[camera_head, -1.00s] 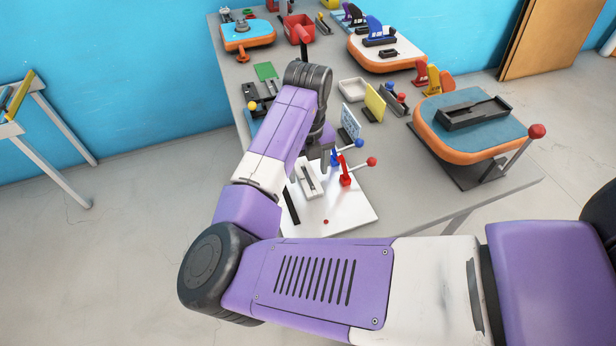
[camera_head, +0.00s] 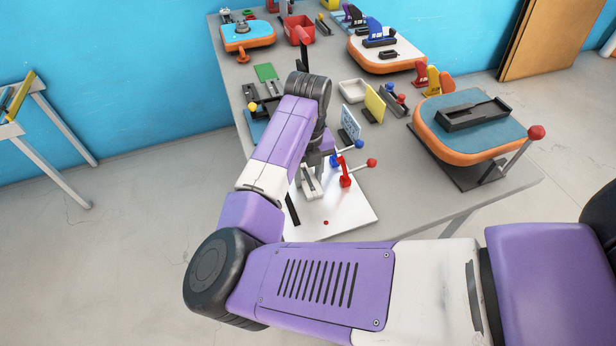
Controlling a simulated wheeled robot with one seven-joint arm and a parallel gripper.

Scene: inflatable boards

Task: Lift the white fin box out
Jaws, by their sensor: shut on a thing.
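The white fin box (camera_head: 312,188), a small block with a dark slot, is at the white board (camera_head: 345,212) on the grey table. My gripper (camera_head: 314,168) comes down over the far end of the box and is shut on it. My wrist and arm hide part of the gripper and the box's far end. I cannot tell whether the box is clear of the board or still touching it.
A black strip (camera_head: 292,209) lies left of the box. Behind stand a patterned card (camera_head: 350,122) and a yellow card (camera_head: 375,104). An orange-edged board (camera_head: 447,142) with a black tray is at the right. The white board's front part is mostly clear.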

